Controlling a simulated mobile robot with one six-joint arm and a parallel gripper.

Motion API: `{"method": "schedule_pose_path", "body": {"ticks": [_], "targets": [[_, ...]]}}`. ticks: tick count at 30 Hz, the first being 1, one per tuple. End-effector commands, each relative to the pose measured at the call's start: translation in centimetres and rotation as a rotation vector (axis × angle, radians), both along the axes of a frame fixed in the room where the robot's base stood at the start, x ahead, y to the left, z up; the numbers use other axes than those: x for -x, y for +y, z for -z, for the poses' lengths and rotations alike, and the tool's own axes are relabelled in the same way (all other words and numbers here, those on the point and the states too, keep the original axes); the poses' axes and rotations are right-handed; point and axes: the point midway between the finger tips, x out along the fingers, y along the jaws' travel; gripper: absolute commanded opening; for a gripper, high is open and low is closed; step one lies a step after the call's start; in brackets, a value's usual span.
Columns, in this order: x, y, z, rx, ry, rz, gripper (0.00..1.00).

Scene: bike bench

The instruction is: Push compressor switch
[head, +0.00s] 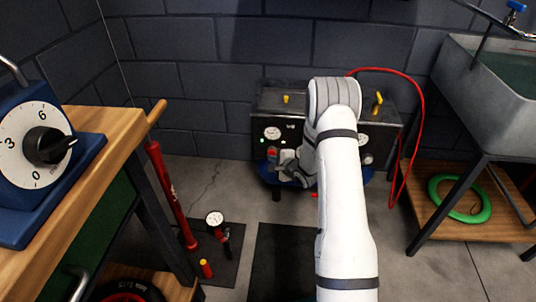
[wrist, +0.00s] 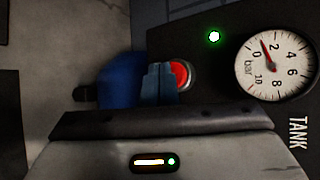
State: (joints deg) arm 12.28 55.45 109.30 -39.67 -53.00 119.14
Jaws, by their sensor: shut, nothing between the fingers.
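The compressor (head: 300,100) is a dark box over a blue tank, standing against the back wall. Its round red switch (wrist: 181,75) sits on the front panel beside the tank gauge (wrist: 273,66), whose needle points between 0 and 2. A green light (wrist: 214,36) glows above the switch. My gripper (wrist: 163,83) is shut and empty, with its fingertips right in front of the switch and covering its left part in the wrist view. I cannot tell whether they touch it. In the head view my gripper (head: 277,157) is at the panel's lower left.
A red hose (head: 420,100) loops from the compressor's right side. A wooden workbench (head: 95,160) with a blue dial timer (head: 35,150) stands at left. A red floor pump (head: 170,190) stands beside it. A sink (head: 495,95) and shelf with a green ring (head: 436,200) are at right.

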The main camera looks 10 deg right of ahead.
Motion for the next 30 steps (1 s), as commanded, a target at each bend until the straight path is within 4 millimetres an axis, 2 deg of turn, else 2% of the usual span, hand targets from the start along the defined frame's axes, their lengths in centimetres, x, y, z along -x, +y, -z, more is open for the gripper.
{"method": "schedule_pose_path", "body": {"ticks": [12,30], "targets": [[0.6,0.2,-0.1,0.0,0.0,0.0,0.0],[5.8,1.9,-0.1,0.0,0.0,0.0,0.0]]}}
